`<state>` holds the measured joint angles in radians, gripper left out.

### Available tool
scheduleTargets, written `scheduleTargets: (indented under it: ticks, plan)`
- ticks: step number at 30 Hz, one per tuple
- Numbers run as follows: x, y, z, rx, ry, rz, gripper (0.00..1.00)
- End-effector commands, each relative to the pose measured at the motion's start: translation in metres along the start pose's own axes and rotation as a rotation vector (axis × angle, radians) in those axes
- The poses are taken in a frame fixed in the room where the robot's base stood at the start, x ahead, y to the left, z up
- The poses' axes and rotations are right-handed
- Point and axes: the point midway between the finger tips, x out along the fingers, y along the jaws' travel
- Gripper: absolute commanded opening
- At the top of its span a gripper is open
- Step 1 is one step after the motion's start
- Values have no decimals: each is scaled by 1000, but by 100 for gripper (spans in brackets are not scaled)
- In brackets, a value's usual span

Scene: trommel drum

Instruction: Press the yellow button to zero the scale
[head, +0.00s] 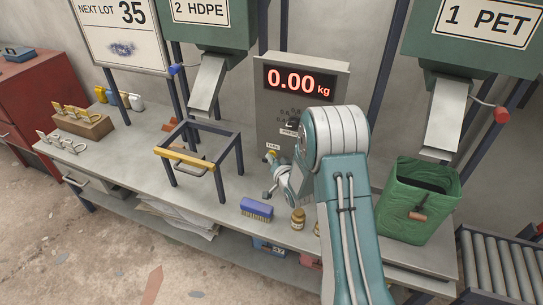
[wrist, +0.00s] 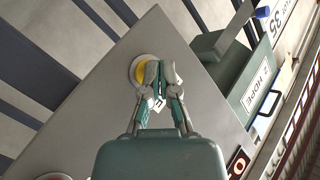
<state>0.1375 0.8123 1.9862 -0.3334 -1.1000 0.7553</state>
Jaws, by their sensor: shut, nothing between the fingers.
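The yellow button (wrist: 138,70) sits in a pale ring on the grey face of the scale box (wrist: 75,125) in the wrist view. My gripper (wrist: 161,68) is shut and empty, its fingertips over the button's right edge. I cannot tell whether they touch it. In the head view the scale box (head: 333,74) stands at the back of the bench, and its red display (head: 299,83) reads 0.00 kg. The button (head: 271,156) shows there only as a small yellow spot beside my gripper (head: 276,163), with my arm close on the right.
A dark frame with a yellow bar (head: 184,157) stands left of my gripper. Chutes hang above.

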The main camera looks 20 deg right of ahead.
Motion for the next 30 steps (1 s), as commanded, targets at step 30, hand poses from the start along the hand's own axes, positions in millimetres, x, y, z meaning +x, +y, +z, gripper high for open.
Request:
scheduleTargets:
  ticks: [30]
  plan:
    - [-13, -10, 9, 0, 0, 0, 0]
